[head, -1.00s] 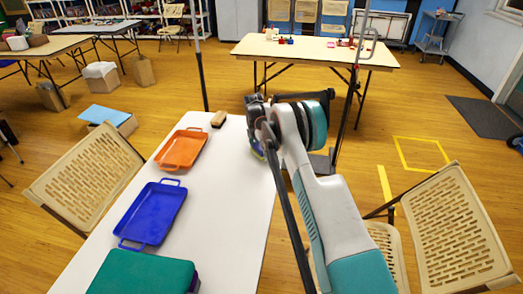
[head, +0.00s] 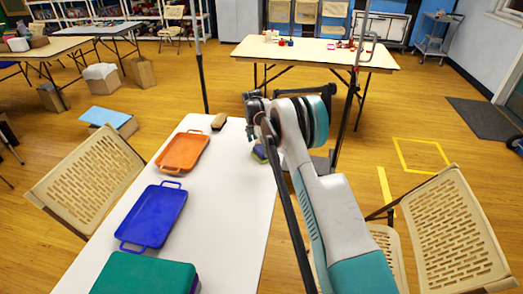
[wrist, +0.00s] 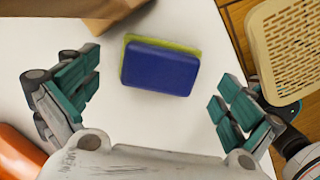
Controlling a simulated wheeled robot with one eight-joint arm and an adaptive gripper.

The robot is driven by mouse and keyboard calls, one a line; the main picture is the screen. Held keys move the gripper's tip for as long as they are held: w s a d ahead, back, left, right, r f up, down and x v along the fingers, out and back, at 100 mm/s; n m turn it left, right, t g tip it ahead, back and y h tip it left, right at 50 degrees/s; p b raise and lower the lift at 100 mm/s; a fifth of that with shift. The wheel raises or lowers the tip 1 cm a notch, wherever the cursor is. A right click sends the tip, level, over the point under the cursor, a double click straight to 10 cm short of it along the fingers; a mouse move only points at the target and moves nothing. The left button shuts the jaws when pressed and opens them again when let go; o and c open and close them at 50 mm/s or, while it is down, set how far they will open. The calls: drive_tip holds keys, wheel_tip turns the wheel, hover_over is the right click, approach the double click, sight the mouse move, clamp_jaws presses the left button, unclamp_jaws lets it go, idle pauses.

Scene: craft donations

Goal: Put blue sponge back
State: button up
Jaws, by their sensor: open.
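The blue sponge (wrist: 160,68), with a yellow-green layer beneath, lies on the white table between my gripper's spread fingers in the wrist view. In the head view the sponge (head: 259,153) shows at the table's right edge, partly hidden by my arm. My gripper (wrist: 157,88) is open and empty, with teal-padded fingers on either side of the sponge, apart from it. A blue tray (head: 153,215) and an orange tray (head: 182,152) lie on the table to the left; both look empty.
A brown block (head: 219,121) lies at the table's far end, close to the sponge. A green lidded box (head: 142,274) sits at the near end. Tan chairs stand at the left (head: 84,180) and right (head: 440,225). Bare table (head: 228,215) lies right of the trays.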

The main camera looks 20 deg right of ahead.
wheel_tip(320, 180, up, 9)
drive_tip(key=a+p, duration=0.1)
drive_tip(key=p, duration=0.1)
wheel_tip(320, 180, up, 15)
drive_tip(key=m+t, duration=0.1)
drive_tip(key=m, duration=0.3)
hover_over(258, 150)
drive_tip(key=s+a, duration=0.4)
drive_tip(key=s, duration=0.3)
drive_tip(key=s+a+r+m+t, duration=0.2)
drive_tip(key=s+a+r+m, duration=0.1)
drive_tip(key=s+r, duration=0.4)
drive_tip(key=s+a+r+m+t, duration=0.1)
drive_tip(key=s+a+r+m, duration=0.15)
drive_tip(key=s, duration=0.35)
drive_tip(key=s+a+r+m, duration=0.2)
drive_tip(key=s+r, duration=0.1)
drive_tip(key=s, duration=0.4)
drive_tip(key=s+a+f+m+t+y, duration=0.1)
drive_tip(key=s+a+f+m, duration=0.1)
drive_tip(key=s, duration=0.9)
drive_tip(key=s+a+f+m+t, duration=0.1)
drive_tip(key=s+a+f+m, duration=0.1)
drive_tip(key=s+m, duration=0.4)
drive_tip(key=s+f, duration=0.1)
drive_tip(key=s, duration=0.4)
drive_tip(key=shift+s+a+f+m+t+y, duration=0.15)
drive_tip(key=shift+s+f+m+t+y, duration=0.15)
drive_tip(key=shift+f+m+t+y, duration=0.1)
